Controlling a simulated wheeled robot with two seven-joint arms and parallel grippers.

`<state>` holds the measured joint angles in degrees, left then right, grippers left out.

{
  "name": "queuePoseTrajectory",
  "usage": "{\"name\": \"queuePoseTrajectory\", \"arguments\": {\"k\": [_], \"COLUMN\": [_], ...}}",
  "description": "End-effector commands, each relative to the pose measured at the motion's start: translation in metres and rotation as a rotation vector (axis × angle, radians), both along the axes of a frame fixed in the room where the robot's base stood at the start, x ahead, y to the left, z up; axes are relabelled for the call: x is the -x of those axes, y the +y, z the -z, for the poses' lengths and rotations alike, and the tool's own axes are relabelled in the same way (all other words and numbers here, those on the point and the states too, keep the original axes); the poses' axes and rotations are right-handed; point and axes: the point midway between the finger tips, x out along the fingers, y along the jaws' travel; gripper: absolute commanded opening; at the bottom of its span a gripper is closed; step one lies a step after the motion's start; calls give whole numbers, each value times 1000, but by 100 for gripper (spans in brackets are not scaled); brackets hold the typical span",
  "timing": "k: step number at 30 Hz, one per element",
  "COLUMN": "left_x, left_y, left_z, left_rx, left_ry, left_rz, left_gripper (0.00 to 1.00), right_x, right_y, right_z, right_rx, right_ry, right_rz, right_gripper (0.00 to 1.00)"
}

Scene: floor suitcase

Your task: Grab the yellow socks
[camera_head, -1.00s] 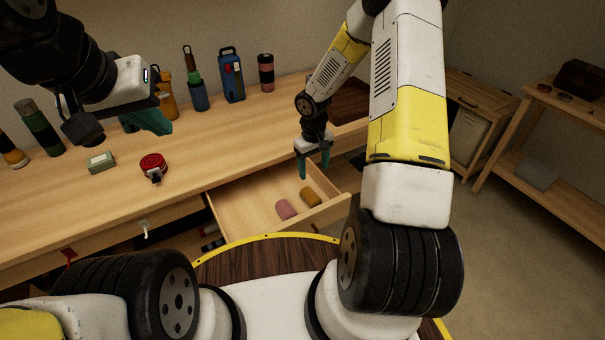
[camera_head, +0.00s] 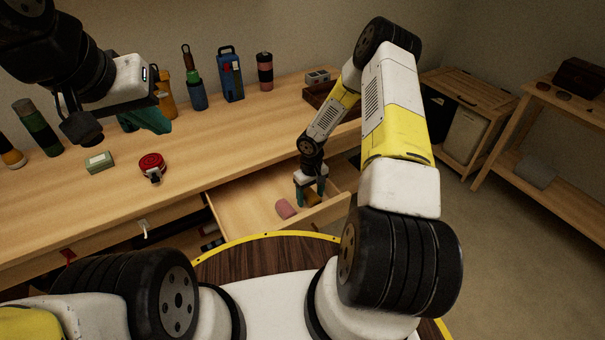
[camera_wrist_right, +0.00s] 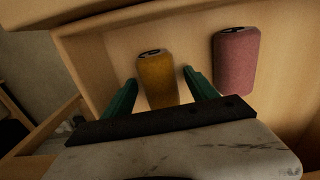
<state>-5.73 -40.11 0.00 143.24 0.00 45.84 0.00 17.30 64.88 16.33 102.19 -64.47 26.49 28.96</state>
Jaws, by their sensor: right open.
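The rolled yellow socks (camera_wrist_right: 157,77) lie in the open drawer (camera_head: 247,203). My right gripper (camera_wrist_right: 160,88) is open and points down into the drawer, with one green finger on each side of the yellow socks. In the head view my right gripper (camera_head: 310,193) partly hides the yellow socks (camera_head: 313,197). The pink rolled socks (camera_head: 285,209) lie beside them, and they also show in the right wrist view (camera_wrist_right: 235,60), outside the fingers. My left gripper (camera_head: 146,121) is above the worktop at the left; its finger gap is not clear.
The wooden worktop (camera_head: 220,140) holds a red tape roll (camera_head: 152,166), a small green box (camera_head: 99,162) and several bottles at the back. The drawer walls stand close around my right gripper. A shelf (camera_head: 560,125) is at the right.

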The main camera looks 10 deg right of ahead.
Motion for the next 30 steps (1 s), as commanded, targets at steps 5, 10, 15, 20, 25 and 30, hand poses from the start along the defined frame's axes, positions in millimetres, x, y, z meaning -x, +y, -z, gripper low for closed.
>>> {"name": "queuePoseTrajectory", "arguments": {"k": [5,10,15,20,25,30], "left_x": [0,0,0,0,0,0], "left_y": [0,0,0,0,0,0], "left_z": [0,0,0,0,0,0], "left_rx": [0,0,0,0,0,0], "left_ry": [0,0,0,0,0,0], "left_rz": [0,0,0,0,0,0], "left_gripper": [0,0,0,0,0,0], "right_x": [0,0,0,0,-2,-2], "right_y": [0,0,0,0,-1,-1], "right_z": [0,0,-1,-1,-11,-43], "right_rx": [1,1,1,1,2,2], "right_ry": [0,0,0,0,-4,-5], "right_rz": [0,0,0,0,0,2], "right_gripper": [67,34,1,1,1,1]}}
